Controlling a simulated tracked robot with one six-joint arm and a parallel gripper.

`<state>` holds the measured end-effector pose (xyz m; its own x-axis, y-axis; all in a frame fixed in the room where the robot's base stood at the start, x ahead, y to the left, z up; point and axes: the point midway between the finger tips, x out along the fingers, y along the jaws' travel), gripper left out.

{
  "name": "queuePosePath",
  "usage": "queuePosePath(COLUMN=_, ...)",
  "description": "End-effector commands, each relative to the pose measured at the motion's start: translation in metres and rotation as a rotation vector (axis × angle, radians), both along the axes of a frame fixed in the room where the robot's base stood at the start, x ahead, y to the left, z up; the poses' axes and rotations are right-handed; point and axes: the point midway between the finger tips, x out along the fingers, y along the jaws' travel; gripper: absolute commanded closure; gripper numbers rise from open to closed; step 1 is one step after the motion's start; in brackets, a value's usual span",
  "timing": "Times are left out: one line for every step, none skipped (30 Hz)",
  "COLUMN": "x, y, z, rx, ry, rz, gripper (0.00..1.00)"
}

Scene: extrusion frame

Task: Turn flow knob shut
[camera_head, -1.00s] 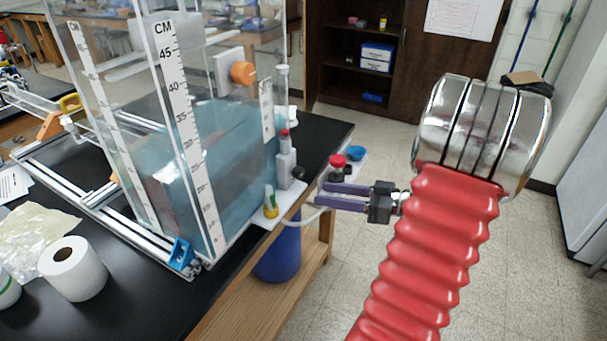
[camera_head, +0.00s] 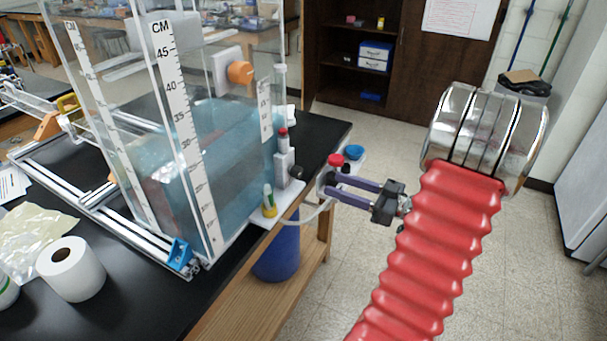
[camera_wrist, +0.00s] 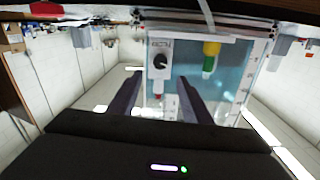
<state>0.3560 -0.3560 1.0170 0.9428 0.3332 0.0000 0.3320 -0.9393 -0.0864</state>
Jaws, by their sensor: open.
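The flow knob is a small black round knob (camera_head: 297,171) on a pale upright block (camera_head: 284,166) with a red top, at the right end of the clear water tank (camera_head: 215,140). In the wrist view the knob (camera_wrist: 160,63) shows dark on its white labelled plate, and the picture is upside down. My gripper (camera_head: 332,186) has two purple fingers, open and empty, pointing left toward the tank's end. It is right of the knob and apart from it. In the wrist view the knob appears between the fingertips (camera_wrist: 160,79), nearer the left one.
A yellow-and-green tube (camera_head: 269,201) stands beside the block. A red cap (camera_head: 335,160) and a blue cup (camera_head: 355,152) are close behind my fingers. The black table's (camera_head: 318,130) edge runs beneath. The floor on the right is open.

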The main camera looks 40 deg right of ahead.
Motion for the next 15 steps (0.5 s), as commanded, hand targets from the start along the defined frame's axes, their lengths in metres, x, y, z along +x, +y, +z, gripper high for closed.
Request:
queuePosePath(x=0.007, y=0.004, z=0.0, rx=0.0, ry=0.001, rz=0.005, gripper=0.55)
queuePosePath(x=0.011, y=0.005, z=0.0, rx=0.0, ry=0.0, rz=0.005, gripper=0.55)
queuePosePath(x=0.016, y=0.007, z=0.0, rx=0.0, ry=0.0, rz=0.004, gripper=0.55)
queuePosePath(x=0.02, y=0.008, z=0.0, rx=0.0, ry=0.0, rz=0.005, gripper=0.55)
queuePosePath(x=0.024, y=0.01, z=0.0, rx=0.0, ry=0.001, rz=0.005, gripper=0.55)
queuePosePath(x=0.029, y=0.012, z=0.0, rx=0.0, ry=0.001, rz=0.004, gripper=0.55)
queuePosePath(x=0.033, y=0.013, z=0.0, rx=0.0, ry=0.001, rz=0.004, gripper=0.55)
queuePosePath(x=0.037, y=0.014, z=0.0, rx=0.0, ry=0.001, rz=0.005, gripper=0.55)
queuePosePath(x=0.042, y=0.016, z=0.0, rx=0.0, ry=0.0, rz=0.005, gripper=0.55)
queuePosePath(x=0.046, y=0.017, z=0.0, rx=0.0, ry=0.0, rz=0.005, gripper=0.55)
queuePosePath(x=0.05, y=0.019, z=0.0, rx=0.0, ry=0.0, rz=0.005, gripper=0.55)
queuePosePath(x=0.055, y=0.021, z=0.0, rx=0.0, ry=0.001, rz=0.005, gripper=0.55)
queuePosePath(x=0.059, y=0.022, z=0.0, rx=0.0, ry=0.001, rz=0.005, gripper=0.55)
queuePosePath(x=0.063, y=0.023, z=0.0, rx=0.0, ry=0.001, rz=0.005, gripper=0.55)
queuePosePath(x=0.067, y=0.025, z=0.0, rx=0.0, ry=0.001, rz=0.005, gripper=0.55)
